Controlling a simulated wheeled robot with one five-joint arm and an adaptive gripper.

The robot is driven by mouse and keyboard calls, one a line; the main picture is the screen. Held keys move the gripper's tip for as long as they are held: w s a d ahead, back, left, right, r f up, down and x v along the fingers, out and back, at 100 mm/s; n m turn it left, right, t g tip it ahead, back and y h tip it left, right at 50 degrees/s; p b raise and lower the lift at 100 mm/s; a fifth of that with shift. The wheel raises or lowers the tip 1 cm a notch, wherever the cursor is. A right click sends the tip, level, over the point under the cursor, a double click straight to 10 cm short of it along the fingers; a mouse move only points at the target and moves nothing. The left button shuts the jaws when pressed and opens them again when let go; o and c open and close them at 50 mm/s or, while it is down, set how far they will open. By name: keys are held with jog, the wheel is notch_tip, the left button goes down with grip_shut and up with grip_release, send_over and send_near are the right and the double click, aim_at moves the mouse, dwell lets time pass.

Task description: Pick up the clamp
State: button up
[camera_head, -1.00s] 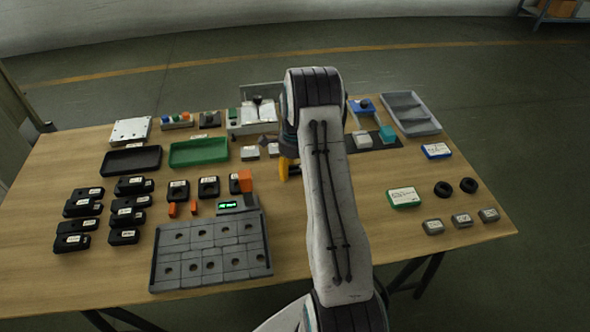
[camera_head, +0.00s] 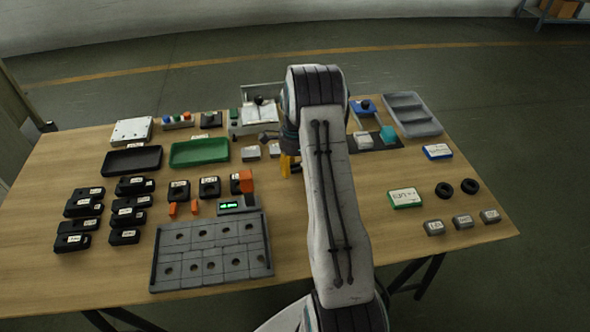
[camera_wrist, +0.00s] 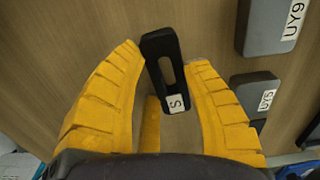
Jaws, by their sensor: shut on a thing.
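The clamp (camera_wrist: 163,50) is a flat black bar with a long slot and a small white label marked "S". In the wrist view it stands between the two yellow fingers of my gripper (camera_wrist: 168,56), which are shut on it. Its lower end reaches down between the fingers. In the head view my gripper (camera_head: 289,165) shows only as a bit of yellow beside my arm, over the middle of the table. I cannot make out the clamp there; my arm and gripper hide that spot.
Labelled grey blocks (camera_wrist: 268,25) lie right of the fingers.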

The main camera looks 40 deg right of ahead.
notch_tip(320, 180, up, 3)
jog(key=shift+w+r, duration=0.1)
jog(key=w+a+r, duration=0.1)
jog(key=w, duration=0.2)
jog(key=w+a+r, duration=0.1)
jog(key=w+r, duration=0.1)
jog(key=w, duration=0.1)
jog(key=w+a+r+p, duration=0.1)
jog(key=w+r, duration=0.1)
jog(key=shift+w+a+r, duration=0.2)
jog(key=shift+w+r, duration=0.05)
jog(key=shift+w, duration=0.15)
jog(key=shift+w+a+r+p, duration=0.2)
jog(key=shift+w+r, duration=0.1)
jog(key=shift+w, duration=0.15)
jog(key=shift+w+a+r+p, duration=0.15)
jog(key=shift+w+r+p, duration=0.1)
jog(key=shift+w, duration=0.2)
